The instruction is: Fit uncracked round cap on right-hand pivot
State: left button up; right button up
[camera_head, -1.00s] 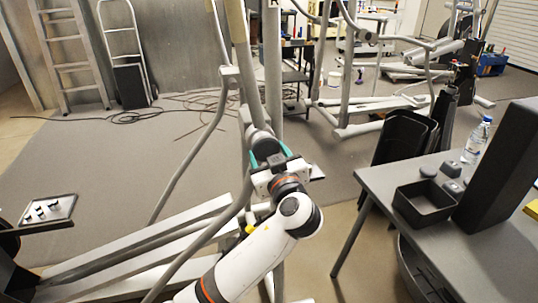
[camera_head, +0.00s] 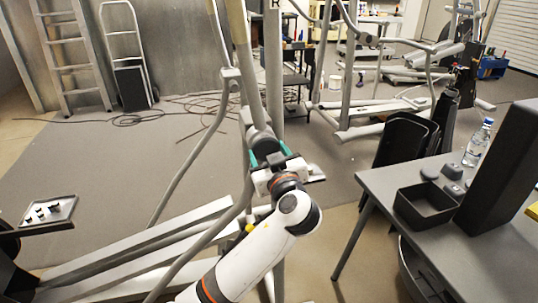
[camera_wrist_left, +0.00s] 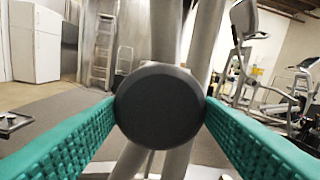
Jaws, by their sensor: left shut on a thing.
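In the left wrist view a dark round cap (camera_wrist_left: 159,105) sits between the two green fingers of my left gripper (camera_wrist_left: 160,112), which is shut on it. The face toward the camera looks smooth, with no crack visible. In the head view my left gripper (camera_head: 268,155) is up against the elliptical's grey upright frame (camera_head: 274,80), at the pivot (camera_head: 262,132) near the arm joint. The cap is mostly hidden there by the gripper. I cannot tell whether the cap is seated on the pivot or just in front of it. My right gripper is not in view.
A grey table (camera_head: 380,190) at the right holds an open black bin (camera_head: 424,204), small dark round caps or blocks (camera_head: 429,174), a water bottle (camera_head: 477,142) and a tall black box (camera_head: 500,165). A tray with small parts (camera_head: 48,212) is at the left.

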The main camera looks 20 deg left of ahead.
pick_arm(q)
jog(key=o, duration=1.4)
jog(key=shift+w+a, duration=0.1)
notch_tip(320, 180, up, 10)
jog(key=shift+f, duration=0.1)
